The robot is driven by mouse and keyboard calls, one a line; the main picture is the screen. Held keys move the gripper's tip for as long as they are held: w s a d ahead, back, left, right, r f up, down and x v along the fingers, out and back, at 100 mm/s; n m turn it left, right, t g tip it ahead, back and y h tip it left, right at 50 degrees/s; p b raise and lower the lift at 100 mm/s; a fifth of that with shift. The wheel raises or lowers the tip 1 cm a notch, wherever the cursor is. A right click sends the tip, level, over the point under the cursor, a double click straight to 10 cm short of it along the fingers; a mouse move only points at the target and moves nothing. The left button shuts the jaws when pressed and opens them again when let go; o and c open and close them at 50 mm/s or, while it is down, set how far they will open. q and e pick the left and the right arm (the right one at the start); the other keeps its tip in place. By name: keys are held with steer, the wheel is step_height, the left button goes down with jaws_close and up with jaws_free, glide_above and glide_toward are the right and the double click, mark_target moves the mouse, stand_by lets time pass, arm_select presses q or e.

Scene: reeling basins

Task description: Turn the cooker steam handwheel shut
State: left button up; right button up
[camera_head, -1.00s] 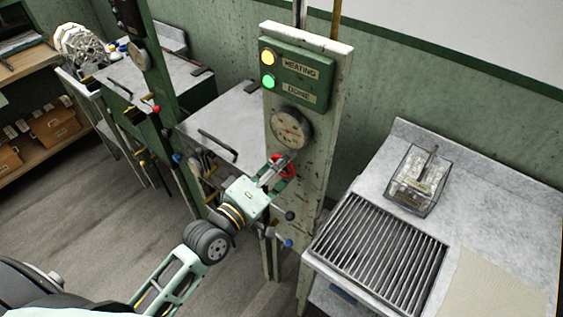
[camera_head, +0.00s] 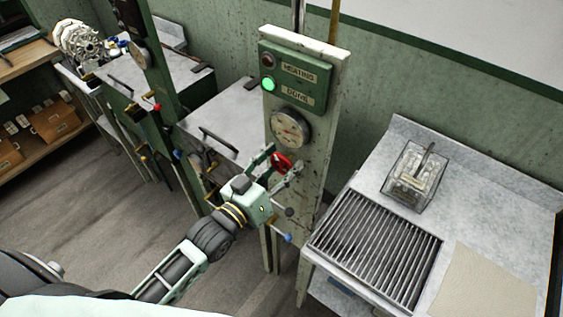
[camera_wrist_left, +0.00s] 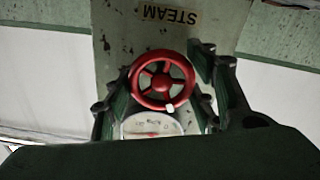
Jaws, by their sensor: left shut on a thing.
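The red steam handwheel (camera_head: 281,163) is on the front of the pale, worn post (camera_head: 310,165), below the gauge. My left gripper (camera_head: 284,161) has its fingers on either side of the wheel and is shut on it. In the left wrist view the red spoked handwheel (camera_wrist_left: 162,68) shows between the two dark fingers, with a white mark on the rim's lower edge. A STEAM label (camera_wrist_left: 181,17) shows upside down above it. My right gripper is not in view.
A green panel (camera_head: 294,95) has the HEATING lamp (camera_head: 267,60) dark and the DONE lamp (camera_head: 268,84) lit green. A round gauge (camera_head: 290,128) sits below it. Coloured-tip levers (camera_head: 286,238) are close under my gripper. A bench with a grate (camera_head: 375,250) and clear box (camera_head: 415,178) stands right.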

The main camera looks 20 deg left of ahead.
arm_select(q)
steer(key=m, duration=0.5)
steer(key=shift+d, duration=0.1)
steer(key=shift+f, duration=0.1)
stand_by(0.4)
steer(key=o, duration=1.2)
steer(key=shift+c, duration=0.2)
steer(key=shift+s, duration=0.1)
steer(key=shift+s, duration=0.2)
steer(key=v, duration=1.1)
steer(key=shift+s, duration=0.25)
